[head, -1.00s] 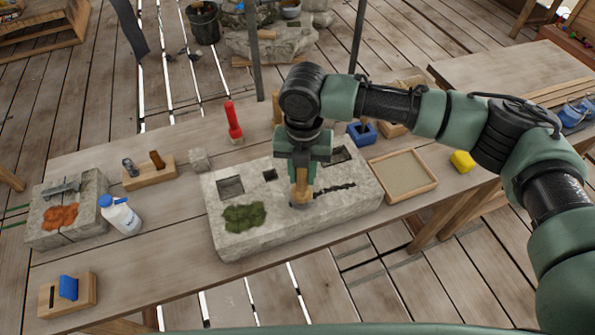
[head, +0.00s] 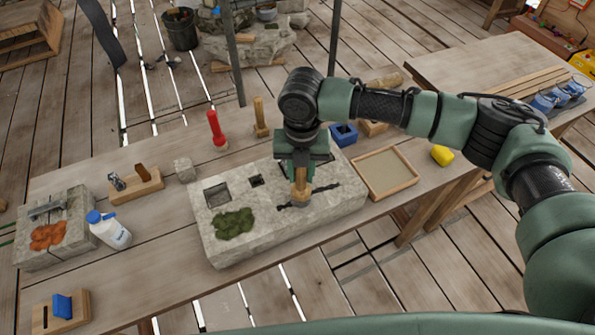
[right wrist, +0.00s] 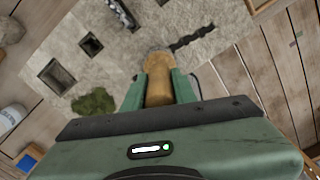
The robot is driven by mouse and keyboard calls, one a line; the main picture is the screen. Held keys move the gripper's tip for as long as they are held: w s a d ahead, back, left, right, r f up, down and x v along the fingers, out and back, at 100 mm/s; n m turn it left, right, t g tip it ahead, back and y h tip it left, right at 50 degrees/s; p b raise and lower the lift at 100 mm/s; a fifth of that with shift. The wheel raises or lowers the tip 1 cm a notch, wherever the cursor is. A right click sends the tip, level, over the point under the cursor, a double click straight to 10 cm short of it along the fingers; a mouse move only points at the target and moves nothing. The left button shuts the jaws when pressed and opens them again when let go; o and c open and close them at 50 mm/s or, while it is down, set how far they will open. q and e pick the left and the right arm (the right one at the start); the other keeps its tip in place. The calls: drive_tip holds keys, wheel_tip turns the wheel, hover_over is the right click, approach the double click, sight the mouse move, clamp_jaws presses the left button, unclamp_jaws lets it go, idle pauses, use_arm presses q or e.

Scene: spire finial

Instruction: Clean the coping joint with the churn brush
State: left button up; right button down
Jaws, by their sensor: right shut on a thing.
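The coping stone (head: 250,245) is a pale grey block with square recesses on the table, with a patch of green moss (head: 233,223) on its front left. A dark, jagged joint (head: 322,190) runs across its right part; it also shows in the right wrist view (right wrist: 192,39). My right gripper (head: 300,172) is shut on the wooden handle of the churn brush (head: 300,192), which is upright. The brush's lower end is at the joint's line and covers part of it; its bristles are hidden. The brush also shows in the right wrist view (right wrist: 158,80). My left gripper is not in view.
A sand tray (head: 385,174) and yellow sponge (head: 442,155) lie right of the stone. Behind it stand a red-handled tool (head: 215,130), a wooden-handled brush (head: 260,117) and a blue box (head: 344,134). A white bottle (head: 112,231) and smaller stone block (head: 50,257) stand left.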

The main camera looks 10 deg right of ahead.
drive_tip(key=shift+w+d+p, duration=0.25)
drive_tip(key=shift+d+p, duration=0.05)
drive_tip(key=shift+d, duration=0.35)
drive_tip(key=shift+w+d+p, duration=0.2)
drive_tip(key=shift+d+p, duration=0.1)
drive_tip(key=shift+d, duration=0.3)
drive_tip(key=shift+d, duration=0.1)
drive_tip(key=shift+w+d+f+p, duration=0.1)
drive_tip(key=shift+w+d+p, duration=0.25)
drive_tip(key=shift+d, duration=0.55)
drive_tip(key=shift+w+d+r+p, duration=0.1)
drive_tip(key=shift+w+d+p, duration=0.25)
drive_tip(key=shift+d, duration=0.6)
drive_tip(key=shift+w+d+f+p, duration=0.1)
drive_tip(key=shift+w+d+p, duration=0.1)
drive_tip(key=shift+d+p, duration=0.5)
drive_tip(key=shift+d, duration=0.35)
drive_tip(key=shift+w+d+p, duration=0.2)
drive_tip(key=shift+w+d, duration=0.05)
drive_tip(key=shift+d, duration=0.4)
drive_tip(key=shift+w+d+p, duration=0.15)
drive_tip(key=shift+w+d, duration=0.05)
drive_tip(key=shift+d, duration=0.45)
